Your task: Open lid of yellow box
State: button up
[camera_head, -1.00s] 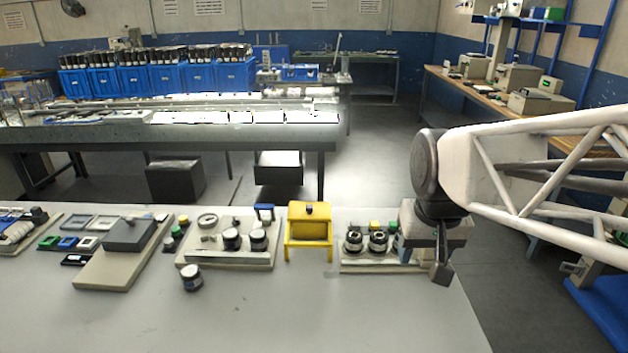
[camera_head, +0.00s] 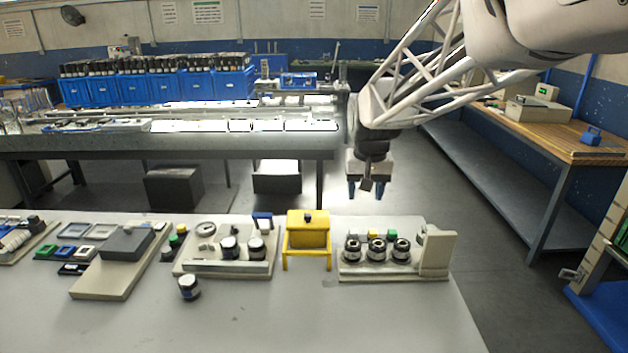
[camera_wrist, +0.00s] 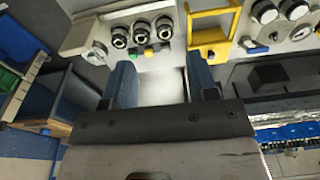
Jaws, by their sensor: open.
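The yellow box (camera_head: 308,236) stands on short legs near the back edge of the grey table, with a small dark knob on its top. Its lid looks closed. My gripper (camera_head: 366,190) is in the air behind and to the right of the box, above it, pointing down with its blue fingers apart and nothing between them. In the wrist view the yellow box (camera_wrist: 212,32) shows at the top, right of centre, beyond the fingers. The open gripper (camera_wrist: 163,80) also shows there.
A beige base with several dark round parts (camera_head: 377,249) stands right of the box. The table's front middle (camera_head: 330,315) is clear.

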jog(key=w+a+f, duration=0.3)
jog(key=w, duration=0.4)
jog(key=w+a+f, duration=0.3)
jog(key=w+a, duration=0.1)
jog(key=w, duration=0.4)
jog(key=g, duration=0.1)
send_near(308, 211)
jog(key=s, duration=0.2)
jog(key=s+r, duration=0.1)
jog(key=s, duration=0.1)
jog(key=s+r, duration=0.1)
jog(key=s, duration=0.1)
jog(key=shift+w+f, duration=0.2)
jog(key=shift+w, duration=0.05)
jog(key=shift+f, duration=3.9)
grip_shut()
